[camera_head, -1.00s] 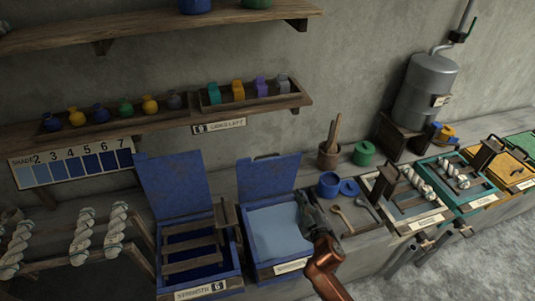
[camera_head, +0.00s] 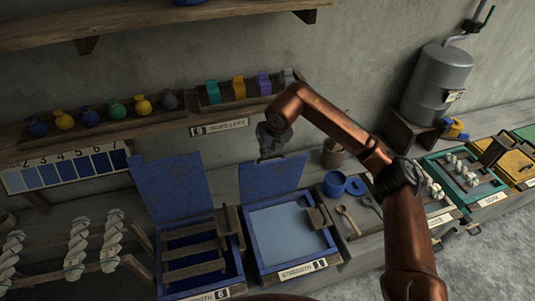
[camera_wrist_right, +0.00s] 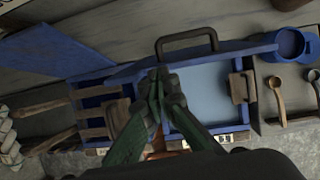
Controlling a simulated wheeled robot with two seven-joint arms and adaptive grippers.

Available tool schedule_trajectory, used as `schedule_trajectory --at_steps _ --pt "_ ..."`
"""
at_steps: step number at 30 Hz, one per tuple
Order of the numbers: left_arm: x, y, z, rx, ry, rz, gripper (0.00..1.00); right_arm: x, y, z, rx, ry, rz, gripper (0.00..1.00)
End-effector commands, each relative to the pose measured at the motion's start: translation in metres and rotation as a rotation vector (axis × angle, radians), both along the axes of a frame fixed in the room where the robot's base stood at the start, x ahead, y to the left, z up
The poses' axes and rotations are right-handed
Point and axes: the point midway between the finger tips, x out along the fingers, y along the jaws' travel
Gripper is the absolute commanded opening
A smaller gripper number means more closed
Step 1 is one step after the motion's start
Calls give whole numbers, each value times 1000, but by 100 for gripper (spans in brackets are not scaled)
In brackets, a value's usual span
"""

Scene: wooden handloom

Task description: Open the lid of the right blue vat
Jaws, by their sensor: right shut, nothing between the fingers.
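The right blue vat (camera_head: 331,246) stands on the bench with pale blue liquid inside. Its blue lid (camera_head: 278,183) is raised, leaning up at the back of the vat. In the wrist view I look down on the lid's top edge (camera_wrist_right: 195,57) and its dark bar handle (camera_wrist_right: 187,40). My right gripper (camera_head: 268,155) is at the lid's top edge, beside the handle; its shut, empty fingers also show in the wrist view (camera_wrist_right: 155,78). I cannot tell whether they touch the lid. My left gripper is out of view.
The left blue vat (camera_head: 238,272) has its lid (camera_head: 172,187) raised too, with wooden slats inside. A shelf of coloured jars (camera_head: 115,122) hangs above. A blue pot (camera_head: 333,183) and wooden spoons (camera_head: 347,217) lie to the right. My right arm crosses over the bench.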

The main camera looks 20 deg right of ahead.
Motion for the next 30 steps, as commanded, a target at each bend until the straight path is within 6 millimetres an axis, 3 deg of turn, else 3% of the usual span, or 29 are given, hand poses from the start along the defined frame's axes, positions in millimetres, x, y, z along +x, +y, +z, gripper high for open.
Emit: schedule_trajectory --at_steps 3,6,21,30 --pt "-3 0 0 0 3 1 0 4 -22 8 -57 -5 -48 0" --pt "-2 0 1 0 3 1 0 6 -28 2 -68 -3 -60 0" --pt "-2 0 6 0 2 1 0 35 -26 -72 -63 -2 -58 0" --pt "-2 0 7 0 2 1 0 40 -25 -82 -64 -5 -54 0"
